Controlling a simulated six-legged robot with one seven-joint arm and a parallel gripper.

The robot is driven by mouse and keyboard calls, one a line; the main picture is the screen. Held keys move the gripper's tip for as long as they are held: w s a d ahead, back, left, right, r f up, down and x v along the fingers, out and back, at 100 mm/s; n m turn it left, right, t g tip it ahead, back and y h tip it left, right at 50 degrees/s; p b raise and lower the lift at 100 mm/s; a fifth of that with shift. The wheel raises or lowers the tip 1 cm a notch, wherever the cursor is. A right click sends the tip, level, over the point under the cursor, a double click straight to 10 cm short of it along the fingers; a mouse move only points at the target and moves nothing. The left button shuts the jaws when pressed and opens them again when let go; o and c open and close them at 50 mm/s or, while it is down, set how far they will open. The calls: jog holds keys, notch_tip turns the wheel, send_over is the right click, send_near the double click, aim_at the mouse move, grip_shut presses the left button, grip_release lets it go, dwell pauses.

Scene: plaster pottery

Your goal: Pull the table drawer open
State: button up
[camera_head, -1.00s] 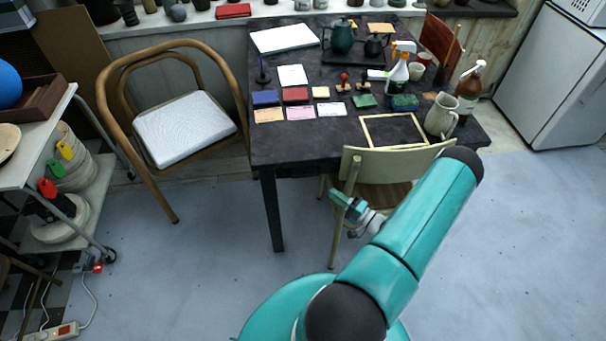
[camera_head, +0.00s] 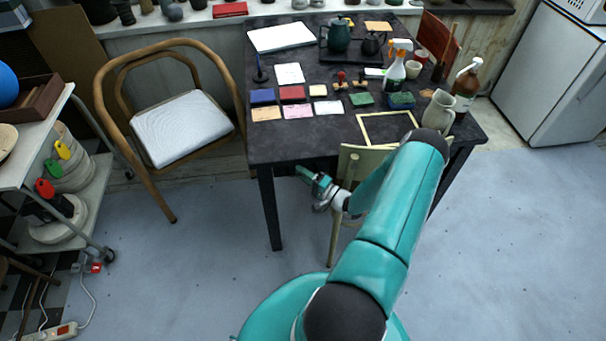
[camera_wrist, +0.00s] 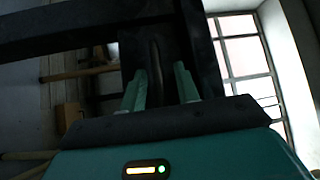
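The dark table (camera_head: 340,135) stands in the middle of the head view. Its drawer front cannot be made out there. My gripper (camera_head: 308,176) is just in front of and below the table's near edge, left of the cream chair. In the wrist view, the two green fingers of my gripper (camera_wrist: 160,88) are apart, pointing at dark parts of the table (camera_wrist: 80,32). A dark, rounded upright shape (camera_wrist: 155,68) shows between the fingers, possibly a handle; I cannot tell whether they touch it. The drawer's state is too dark to tell.
A cream chair (camera_head: 333,222) stands at the table's near side, close beside my gripper and partly behind my arm. A wooden armchair (camera_head: 182,128) stands left of the table. A jug (camera_head: 438,110) and bottles are on the table's right. The floor (camera_head: 190,255) in front is clear.

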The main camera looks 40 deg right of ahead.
jog(key=shift+c, duration=0.2)
grip_shut()
jog(key=shift+s, duration=0.1)
